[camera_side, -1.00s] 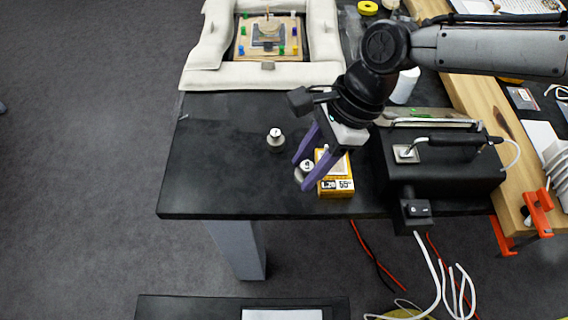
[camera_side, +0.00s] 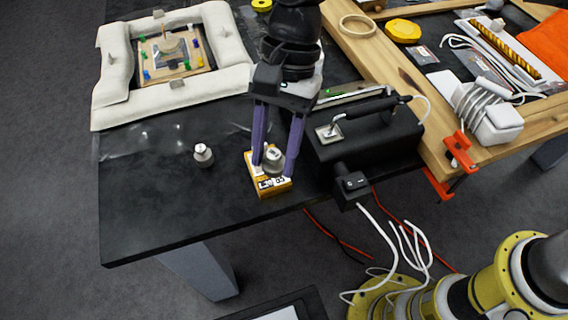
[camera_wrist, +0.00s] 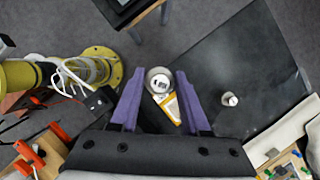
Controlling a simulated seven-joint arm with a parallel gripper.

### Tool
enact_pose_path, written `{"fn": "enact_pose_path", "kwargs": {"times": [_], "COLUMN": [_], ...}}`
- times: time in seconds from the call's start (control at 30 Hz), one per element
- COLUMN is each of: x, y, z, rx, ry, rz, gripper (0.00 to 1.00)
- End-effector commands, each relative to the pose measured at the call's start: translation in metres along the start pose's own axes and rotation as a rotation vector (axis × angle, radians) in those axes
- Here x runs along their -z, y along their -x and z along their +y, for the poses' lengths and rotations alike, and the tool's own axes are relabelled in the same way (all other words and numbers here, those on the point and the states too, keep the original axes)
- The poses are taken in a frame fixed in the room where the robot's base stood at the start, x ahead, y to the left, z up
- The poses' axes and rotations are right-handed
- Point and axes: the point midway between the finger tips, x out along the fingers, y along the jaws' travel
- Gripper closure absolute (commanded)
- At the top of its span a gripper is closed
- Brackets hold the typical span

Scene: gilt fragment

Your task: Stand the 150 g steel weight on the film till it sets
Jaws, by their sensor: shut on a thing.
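My gripper (camera_side: 272,165) points down, its purple fingers shut on a small steel weight (camera_side: 274,157). The weight has a pale marked top and also shows between the fingertips in the wrist view (camera_wrist: 158,80). In the side view it overlaps the yellow box (camera_side: 266,187); whether it touches the box is unclear. A second steel weight (camera_side: 203,155) stands upright on the black table to the left. At the back left, a board (camera_side: 150,70) carries a small raised piece (camera_side: 169,43) and coloured pegs. I cannot make out the film. The held weight's gram marking is unreadable.
White padded bolsters (camera_side: 110,75) surround the board. A black device (camera_side: 365,138) with a handle and cables stands right of my gripper. The black table (camera_side: 150,205) is clear at front left. A wooden edge strip (camera_side: 400,85) runs at right.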

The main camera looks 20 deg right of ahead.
Motion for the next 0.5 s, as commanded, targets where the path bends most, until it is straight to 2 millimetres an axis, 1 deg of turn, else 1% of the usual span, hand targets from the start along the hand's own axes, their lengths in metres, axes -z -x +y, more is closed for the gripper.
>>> {"fn": "enact_pose_path", "kwargs": {"times": [0.03,0.2,0.3,0.4,0.5], "x": [0.009,0.037,0.056,0.073,0.086], "y": [0.0,-0.003,-0.009,-0.018,-0.026], "z": [-0.009,-0.032,-0.042,-0.051,-0.055], "rx": [-0.021,-0.077,-0.09,-0.086,-0.079], "ry": [0.049,0.185,0.215,0.207,0.193], "rz": [0.0,0.0,-0.001,-0.001,-0.001], "gripper": [1.0,1.0,1.0,1.0,1.0]}}
